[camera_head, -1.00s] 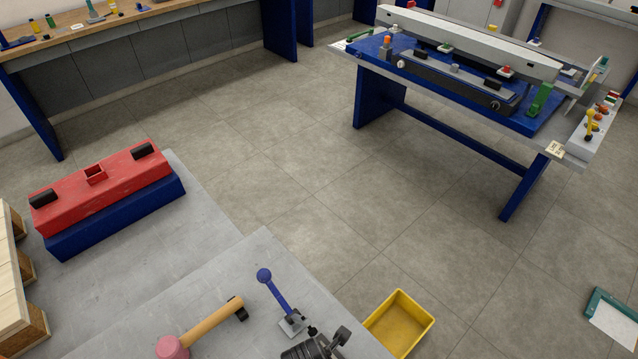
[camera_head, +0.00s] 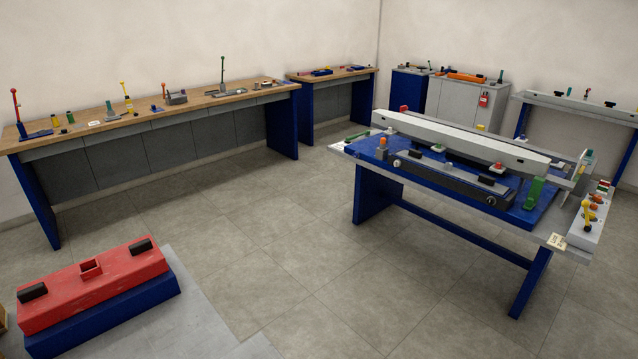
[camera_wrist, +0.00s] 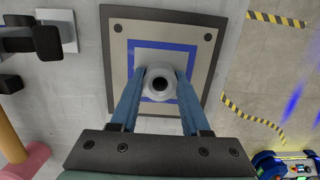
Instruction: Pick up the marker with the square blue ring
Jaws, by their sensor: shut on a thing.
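In the wrist view the marker (camera_wrist: 160,46) is a square plate with a dark edge, a beige-grey face and a square blue ring around a white middle. A round pale knob with a dark hole rises from its centre. My gripper (camera_wrist: 160,80) has its two blue fingers shut on this knob, one on each side. The view looks straight down, so I cannot tell whether the plate is clear of the surface below. Neither the marker nor my gripper shows in the head view.
In the wrist view a black tool (camera_wrist: 47,42) lies upper left and a pink-headed mallet (camera_wrist: 28,165) lower left. Yellow-black striped tape (camera_wrist: 258,118) marks the floor at right. The head view shows a red-and-blue block (camera_head: 105,285), a blue-legged workbench (camera_head: 440,225) and open floor between.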

